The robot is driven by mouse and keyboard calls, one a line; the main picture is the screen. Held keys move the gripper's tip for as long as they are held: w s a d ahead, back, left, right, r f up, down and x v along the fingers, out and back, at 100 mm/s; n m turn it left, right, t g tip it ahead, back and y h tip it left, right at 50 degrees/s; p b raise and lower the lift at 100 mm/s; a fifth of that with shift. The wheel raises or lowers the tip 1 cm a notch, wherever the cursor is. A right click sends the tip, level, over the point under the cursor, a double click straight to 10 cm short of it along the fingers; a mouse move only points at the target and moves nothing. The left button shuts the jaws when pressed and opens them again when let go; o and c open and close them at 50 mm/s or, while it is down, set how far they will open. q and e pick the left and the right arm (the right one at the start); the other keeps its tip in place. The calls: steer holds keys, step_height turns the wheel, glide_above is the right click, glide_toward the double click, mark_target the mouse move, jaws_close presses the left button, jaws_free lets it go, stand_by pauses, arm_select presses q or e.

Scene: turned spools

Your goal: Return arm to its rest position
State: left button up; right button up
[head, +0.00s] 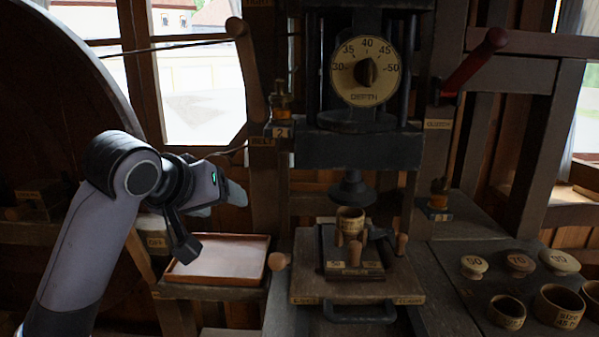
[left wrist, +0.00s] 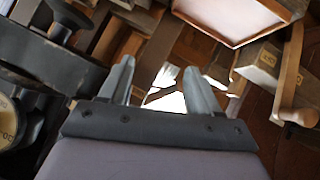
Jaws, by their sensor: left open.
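My left arm comes in from the left in the head view, and its gripper (head: 226,203) hangs in the air above and left of the press. The left wrist view shows its two fingers (left wrist: 158,88) spread apart with nothing between them. A small wooden ring-shaped piece (head: 350,221) stands on the press bed (head: 355,290), under the press's ram (head: 352,188), between wooden pegs. The gripper is apart from it. My right gripper does not show.
A shallow tray (head: 221,280) with a pale, empty floor lies below the left gripper. A depth dial (head: 366,72) sits on the press. A red-handled lever (head: 474,62) rises at right. Knobs marked with numbers, such as one (head: 474,266), and wooden cups (head: 507,312) stand on the right bench.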

arm_select(q)
steer(key=s+a+f+g, duration=0.1)
steer(key=s+f, duration=0.3)
steer(key=f, duration=0.4)
steer(key=s+a+f+m+g+y, duration=0.1)
steer(key=s+f, duration=0.3)
steer(key=f, duration=0.3)
steer(key=s+a+f+g, duration=0.1)
steer(key=s+f, duration=0.2)
steer(key=f, duration=0.5)
steer(key=s+a+f+m+g+y, duration=0.15)
steer(key=s+f, duration=0.25)
steer(key=s, duration=0.4)
steer(key=s+a+f+g, duration=0.1)
steer(key=s+a+f, duration=0.25)
steer(key=s, duration=0.35)
steer(key=s+a+f+m+g+y, duration=0.15)
steer(key=s+f, duration=0.25)
steer(key=s, duration=0.4)
steer(key=w+d+f+t+h, duration=0.2)
steer(key=w+f+t, duration=0.5)
steer(key=f, duration=0.1)
steer(key=shift+d+f+n+h+p, duration=0.15)
steer(key=shift+f+n+h+p, duration=0.15)
steer(key=shift+f, duration=0.05)
steer(key=c, duration=0.4)
steer(key=shift+s, duration=0.1)
